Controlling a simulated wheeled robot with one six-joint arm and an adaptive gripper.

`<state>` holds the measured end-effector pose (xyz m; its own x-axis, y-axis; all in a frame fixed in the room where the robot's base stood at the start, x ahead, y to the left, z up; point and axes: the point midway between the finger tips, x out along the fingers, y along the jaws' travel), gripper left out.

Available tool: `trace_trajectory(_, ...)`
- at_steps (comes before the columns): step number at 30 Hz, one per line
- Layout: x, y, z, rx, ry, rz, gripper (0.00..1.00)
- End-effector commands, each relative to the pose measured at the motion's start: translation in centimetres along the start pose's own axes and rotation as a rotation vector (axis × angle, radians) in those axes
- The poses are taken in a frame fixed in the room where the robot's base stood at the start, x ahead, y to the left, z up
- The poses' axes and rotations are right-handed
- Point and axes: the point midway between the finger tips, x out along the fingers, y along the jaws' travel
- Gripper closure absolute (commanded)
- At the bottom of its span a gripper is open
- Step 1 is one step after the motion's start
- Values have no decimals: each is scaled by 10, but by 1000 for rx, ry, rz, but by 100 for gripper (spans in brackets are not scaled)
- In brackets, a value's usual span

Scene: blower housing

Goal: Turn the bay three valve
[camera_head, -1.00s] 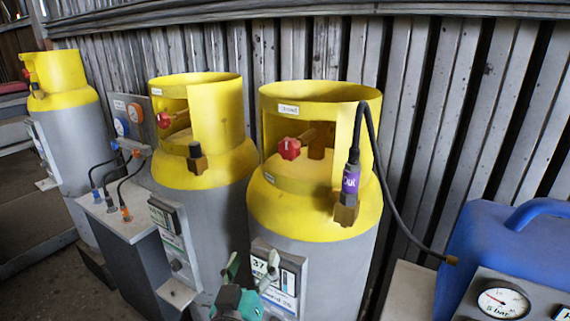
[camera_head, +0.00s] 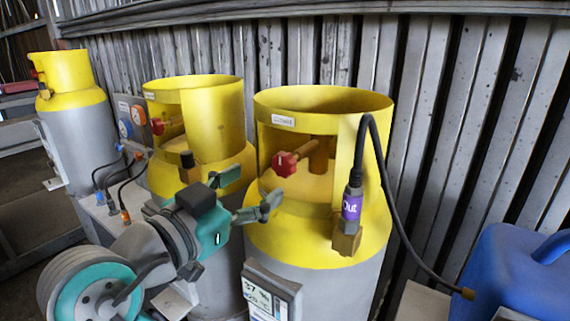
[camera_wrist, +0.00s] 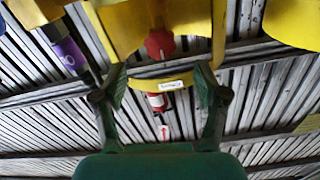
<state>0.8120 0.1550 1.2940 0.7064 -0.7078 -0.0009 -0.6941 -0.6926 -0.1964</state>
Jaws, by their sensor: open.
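Three grey cylinders with yellow collars stand along the wall; no bay number is readable. The nearest cylinder (camera_head: 300,235) has a red valve knob (camera_head: 287,163) inside its collar opening, below a small white label (camera_head: 283,121). The middle cylinder also has a red valve knob (camera_head: 158,126), and the far cylinder (camera_head: 75,130) stands at the left. My gripper (camera_head: 246,192) is open and empty, in front of and left of the nearest collar. In the wrist view, a red knob (camera_wrist: 159,44) shows beyond my open fingers (camera_wrist: 162,76), apart from them.
A black hose with a purple "Out" tag (camera_head: 352,207) hangs at the nearest collar's right side. A blue container (camera_head: 510,275) stands at lower right. A gauge box and hoses (camera_head: 108,190) sit left of the middle cylinder. A corrugated wall (camera_head: 450,120) closes the back.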

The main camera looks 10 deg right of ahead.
Motion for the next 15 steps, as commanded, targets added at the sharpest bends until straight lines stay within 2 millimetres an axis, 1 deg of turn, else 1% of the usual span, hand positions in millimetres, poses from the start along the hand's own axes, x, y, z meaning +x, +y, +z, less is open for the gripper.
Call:
trace_trajectory(1, 10, 1, 0, 0, 1, 4, 28)
trace_trajectory(3, 23, 1, 0, -1, 1, 5, 28)
trace_trajectory(9, 57, 1, 0, 0, 1, 3, 28)
trace_trajectory(15, 78, 0, 0, -1, 1, 1, 28)
